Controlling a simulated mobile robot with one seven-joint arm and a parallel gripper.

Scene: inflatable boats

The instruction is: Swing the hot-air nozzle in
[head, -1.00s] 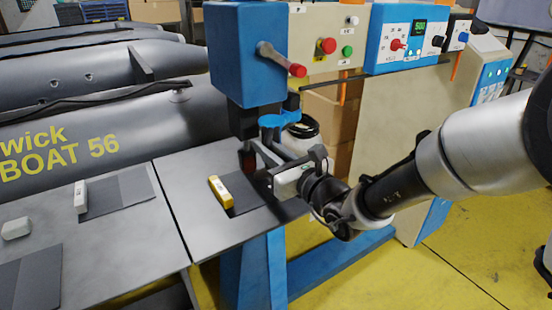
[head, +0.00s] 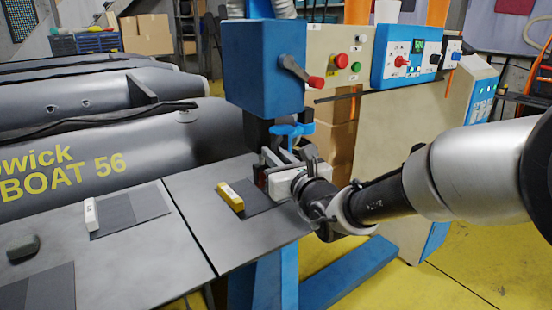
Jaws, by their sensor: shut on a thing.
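The blue welding machine head (head: 262,70) stands at the back edge of the grey table. A blue bracket (head: 292,130) sits below it. My gripper (head: 267,165) reaches in from the right, just under this bracket and close above the table. It is shut on a small dark reddish part (head: 261,178), which looks like the grip of the hot-air nozzle. My fingers hide most of the held part and the rest of the nozzle. A lever with a red knob (head: 316,82) projects from the head above my gripper.
A yellow bar (head: 231,196) on a dark patch lies left of my gripper. A white bar (head: 91,214) and a dark block (head: 22,248) lie farther left on the table (head: 150,255). Grey inflatable boats (head: 120,150) fill the back left. Control boxes (head: 415,58) are at upper right.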

